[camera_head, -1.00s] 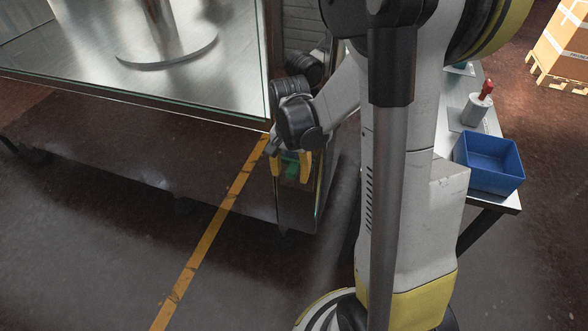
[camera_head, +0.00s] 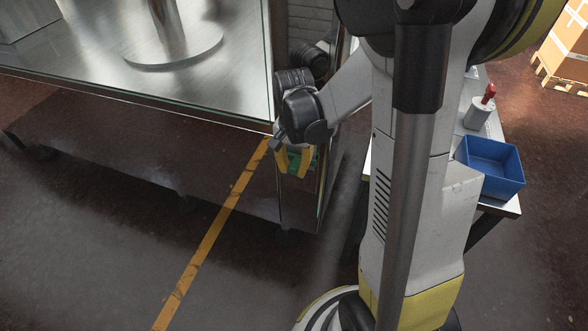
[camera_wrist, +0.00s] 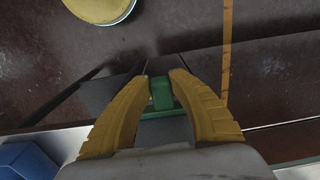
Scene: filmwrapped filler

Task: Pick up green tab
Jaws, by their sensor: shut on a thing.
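The green tab (camera_wrist: 161,93) shows in the wrist view between the yellow fingertips of my gripper (camera_wrist: 161,78). The fingers are shut on it. A green strip (camera_wrist: 165,115) lies just below the tab in that view. In the head view my gripper (camera_head: 296,160) is at the end face of the glass-topped machine, low near its corner. Green (camera_head: 293,167) shows between and beside the fingers there. My wrist partly hides the contact.
The glass-walled machine (camera_head: 150,98) fills the left. A blue bin (camera_head: 490,168) and a red-handled tool (camera_head: 488,94) stand on a bench at right. A yellow floor line (camera_head: 215,228) runs below the machine. Boxes on a pallet (camera_head: 564,50) stand far right.

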